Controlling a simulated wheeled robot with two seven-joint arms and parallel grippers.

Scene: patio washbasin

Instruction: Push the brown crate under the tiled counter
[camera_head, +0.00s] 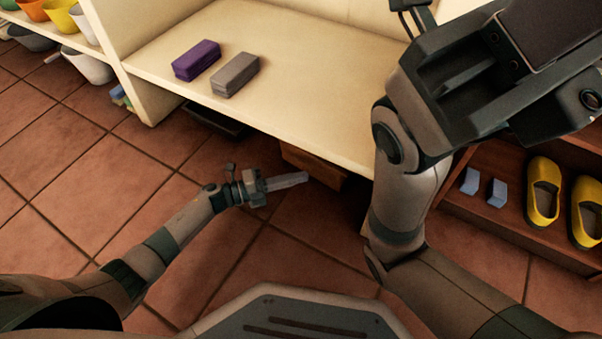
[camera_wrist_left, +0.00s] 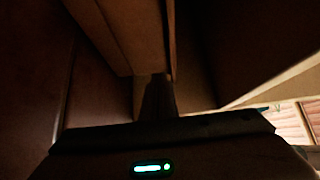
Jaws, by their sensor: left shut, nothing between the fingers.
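The brown crate (camera_head: 312,164) shows as a short strip of brown wood at the front edge of the cream-topped counter (camera_head: 300,88). Most of the crate is hidden beneath the counter top. My left gripper (camera_head: 304,177) is shut and empty, low over the floor, with its fingertips close to the crate's front. I cannot tell whether they touch it. In the left wrist view the shut fingers (camera_wrist_left: 157,95) point at dark brown wooden panels (camera_wrist_left: 125,38), likely the crate. My right arm is folded up at the right, its fingers out of sight.
A purple box (camera_head: 196,60) and a grey box (camera_head: 236,74) lie on the counter. A dark tray (camera_head: 212,120) is under it, left of the crate. A wooden shelf with yellow shoes (camera_head: 543,188) stands at the right. The tiled floor (camera_head: 80,200) at left is clear.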

